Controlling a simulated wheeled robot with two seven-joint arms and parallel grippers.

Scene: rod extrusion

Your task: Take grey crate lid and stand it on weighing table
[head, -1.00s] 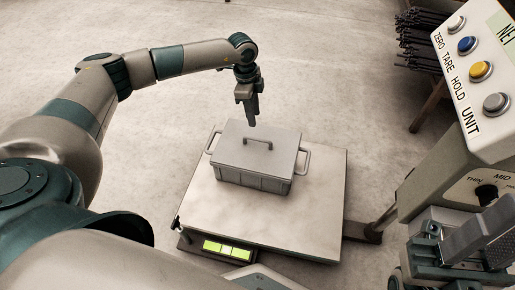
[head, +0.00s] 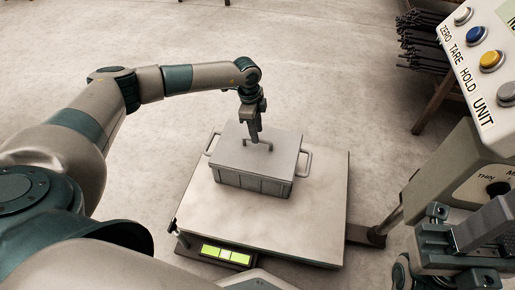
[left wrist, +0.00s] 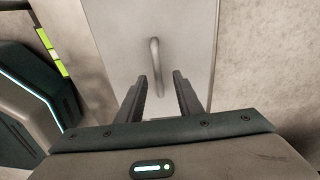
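The grey crate lid (head: 272,153) lies flat on the grey crate (head: 250,181), which stands on the weighing table (head: 205,215). A bar handle runs across the lid's top. In the left wrist view the lid (left wrist: 190,35) fills the middle, with its handle (left wrist: 154,55) reaching down between the fingers. My left gripper (head: 254,140) points down just over the handle, fingers apart on either side of it in the left wrist view (left wrist: 163,90). Whether they touch it cannot be told. My right gripper (head: 485,225) is at the lower right, partly cut off; its opening is unclear.
A control panel (head: 485,70) with several buttons stands at the right, near my right arm. A lit green display (head: 225,254) is at the table's front edge. A rack of dark rods (head: 425,50) stands at the back right. The table is bare around the crate.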

